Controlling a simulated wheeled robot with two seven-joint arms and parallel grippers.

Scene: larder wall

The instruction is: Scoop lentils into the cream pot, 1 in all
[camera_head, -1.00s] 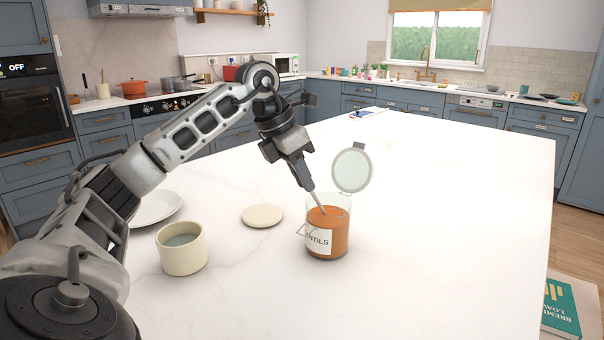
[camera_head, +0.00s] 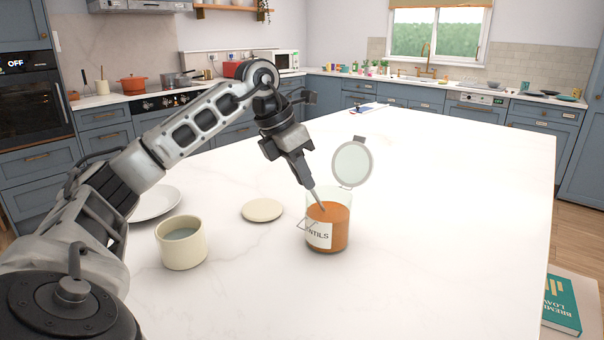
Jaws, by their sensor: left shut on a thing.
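The glass jar of orange lentils (camera_head: 334,238) stands upright on the white worktop, its round lid (camera_head: 352,164) swung open behind it. My left gripper (camera_head: 303,175) is above the jar, shut on the scoop (camera_head: 315,196). The scoop's thin handle slants down into the jar; its lower end is hidden in or at the lentils. The cream pot (camera_head: 181,246) stands open to the left of the jar, and its inside looks greyish and without lentils. A round cream lid (camera_head: 262,210) lies flat between pot and jar. My right gripper is not in view.
A white plate (camera_head: 157,203) lies behind the pot, partly hidden by my left arm. A green book (camera_head: 562,305) is below the worktop's right edge. The worktop (camera_head: 450,200) right of the jar is clear.

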